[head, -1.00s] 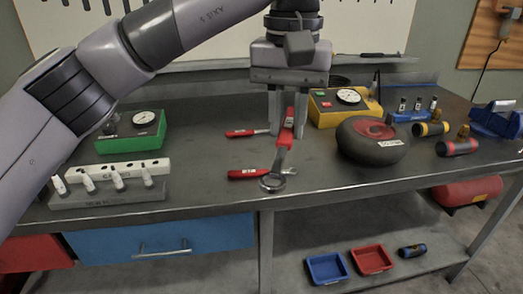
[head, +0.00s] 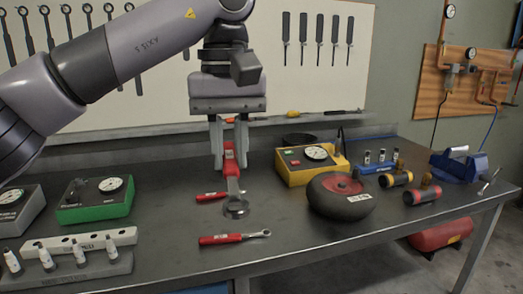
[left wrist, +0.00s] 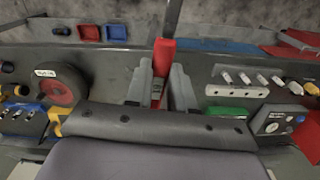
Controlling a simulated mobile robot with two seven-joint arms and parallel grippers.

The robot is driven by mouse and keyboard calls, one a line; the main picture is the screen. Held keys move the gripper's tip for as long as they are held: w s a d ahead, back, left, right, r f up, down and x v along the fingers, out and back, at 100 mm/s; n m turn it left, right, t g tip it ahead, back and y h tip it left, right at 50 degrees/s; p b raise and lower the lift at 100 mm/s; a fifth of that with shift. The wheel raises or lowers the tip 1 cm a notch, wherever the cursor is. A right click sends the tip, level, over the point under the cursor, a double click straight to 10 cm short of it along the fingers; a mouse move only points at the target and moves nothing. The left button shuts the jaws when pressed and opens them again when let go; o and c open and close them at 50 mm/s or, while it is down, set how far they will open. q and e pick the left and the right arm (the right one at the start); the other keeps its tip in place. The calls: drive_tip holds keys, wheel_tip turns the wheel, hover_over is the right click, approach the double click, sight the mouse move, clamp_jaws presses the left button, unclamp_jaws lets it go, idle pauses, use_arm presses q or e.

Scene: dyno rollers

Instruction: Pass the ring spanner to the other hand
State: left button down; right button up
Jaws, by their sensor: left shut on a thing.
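The ring spanner (head: 234,197) has a red handle and a grey ring end. My left gripper (head: 230,158) is shut on its red handle, and the ring end hangs down toward the front of the bench. The spanner appears held above the bench top, though the exact gap is hard to tell. In the left wrist view the red handle (left wrist: 158,76) sits between the two fingers (left wrist: 160,88), and the ring end is not clear there. My right gripper is in neither view.
A red-handled ratchet tool (head: 235,238) lies in front on the bench (head: 330,245); another red-handled tool (head: 210,196) lies behind, partly hidden. A black wheel (head: 340,198) and yellow gauge box (head: 300,170) stand right. A green gauge box (head: 95,205) and white socket rail (head: 85,243) stand left.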

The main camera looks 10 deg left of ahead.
use_arm(q)
drive_tip(key=w+a+m, duration=0.3)
drive_tip(key=w, duration=0.6)
drive_tip(key=shift+a, duration=0.15)
idle(0.5)
drive_tip(key=shift+f, duration=0.1)
